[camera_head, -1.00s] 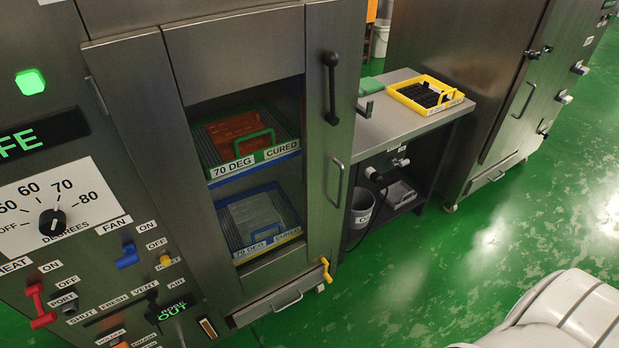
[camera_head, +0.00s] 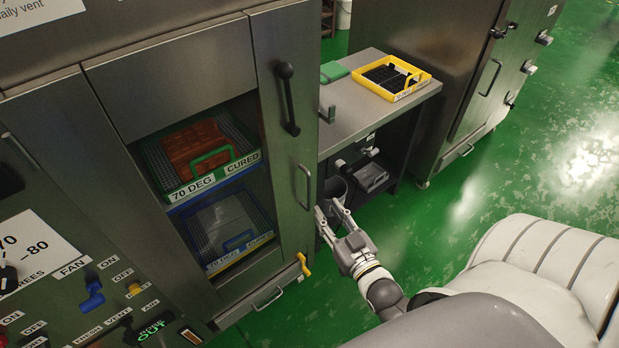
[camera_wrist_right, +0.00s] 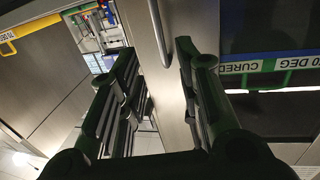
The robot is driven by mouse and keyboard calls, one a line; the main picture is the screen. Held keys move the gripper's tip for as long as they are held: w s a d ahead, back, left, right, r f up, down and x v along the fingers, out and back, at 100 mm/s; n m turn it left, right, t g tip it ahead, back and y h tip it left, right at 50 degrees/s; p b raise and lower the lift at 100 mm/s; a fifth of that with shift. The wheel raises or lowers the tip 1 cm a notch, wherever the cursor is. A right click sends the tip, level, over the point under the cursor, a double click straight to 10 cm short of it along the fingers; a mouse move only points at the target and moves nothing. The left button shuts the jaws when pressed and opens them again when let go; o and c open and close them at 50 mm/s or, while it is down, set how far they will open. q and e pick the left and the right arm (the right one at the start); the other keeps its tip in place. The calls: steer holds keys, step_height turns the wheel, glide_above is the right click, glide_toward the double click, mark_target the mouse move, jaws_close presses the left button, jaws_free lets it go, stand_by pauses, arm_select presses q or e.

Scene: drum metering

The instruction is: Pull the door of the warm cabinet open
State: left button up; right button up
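The warm cabinet's door (camera_head: 228,40) looks shut and is grey steel with a window. Behind the window is a green tray with a brown block (camera_head: 197,146) above a blue tray (camera_head: 232,226). The door carries a silver bar handle (camera_head: 305,187), a black lever (camera_head: 288,98) and a yellow latch (camera_head: 304,264) at its lower corner. My right gripper (camera_head: 326,211) is open and empty, just right of the bar handle's lower end. In the wrist view, the handle (camera_wrist_right: 159,35) shows between the spread fingers (camera_wrist_right: 156,55); contact cannot be told. My left gripper is out of view.
Another steel cabinet (camera_head: 440,70) stands beyond. The control panel (camera_head: 85,300) is at left. Green floor (camera_head: 520,180) is open at right.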

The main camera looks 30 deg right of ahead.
mark_target(310, 187)
steer(key=w, duration=0.3)
steer(key=w+p, duration=0.1)
steer(key=w, duration=0.3)
steer(key=w+d, duration=0.1)
steer(key=w, duration=0.2)
steer(key=shift+w+d, duration=0.1)
steer(key=shift+w, duration=0.2)
jaws_close()
